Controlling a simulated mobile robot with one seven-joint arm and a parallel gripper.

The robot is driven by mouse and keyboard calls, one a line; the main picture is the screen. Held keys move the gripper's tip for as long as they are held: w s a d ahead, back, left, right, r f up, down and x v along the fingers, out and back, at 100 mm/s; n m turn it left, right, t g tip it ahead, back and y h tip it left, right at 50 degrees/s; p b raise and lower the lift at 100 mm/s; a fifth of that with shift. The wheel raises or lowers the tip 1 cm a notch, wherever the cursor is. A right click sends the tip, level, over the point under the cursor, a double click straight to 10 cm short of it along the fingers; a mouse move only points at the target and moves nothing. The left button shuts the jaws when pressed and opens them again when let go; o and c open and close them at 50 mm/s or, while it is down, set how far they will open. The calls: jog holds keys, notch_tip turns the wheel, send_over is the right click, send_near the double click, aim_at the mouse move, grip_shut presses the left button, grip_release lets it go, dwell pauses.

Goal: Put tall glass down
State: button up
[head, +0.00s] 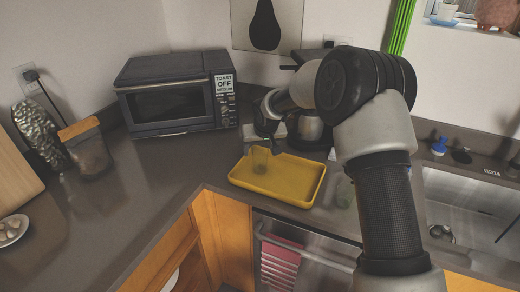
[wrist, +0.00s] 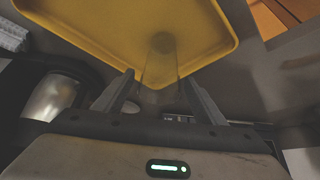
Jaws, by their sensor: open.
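The tall glass (head: 259,161) is clear and stands on the left part of the yellow tray (head: 300,189) on the counter. In the wrist view, the glass (wrist: 160,58) is see-through and lies in line with the gap between the fingers, over the tray (wrist: 90,30). My gripper (head: 268,142) is just above and behind the glass in the head view, partly hidden by my own wrist. In the wrist view my gripper (wrist: 158,85) has its fingers spread, one on each side of the glass. I cannot tell whether either finger touches it.
A dark toaster oven (head: 178,92) stands left behind the tray. A kettle-like appliance (head: 306,132) is close behind the tray and my gripper. Another clear glass (head: 345,192) is right of the tray, beside my arm. The sink (head: 470,215) is farther right. The counter left of the tray is clear.

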jog(key=shift+s+r, duration=0.1)
jog(key=shift+r, duration=0.3)
jog(key=v, duration=1.1)
jog(key=shift+s+r, duration=0.2)
jog(key=shift+r, duration=0.1)
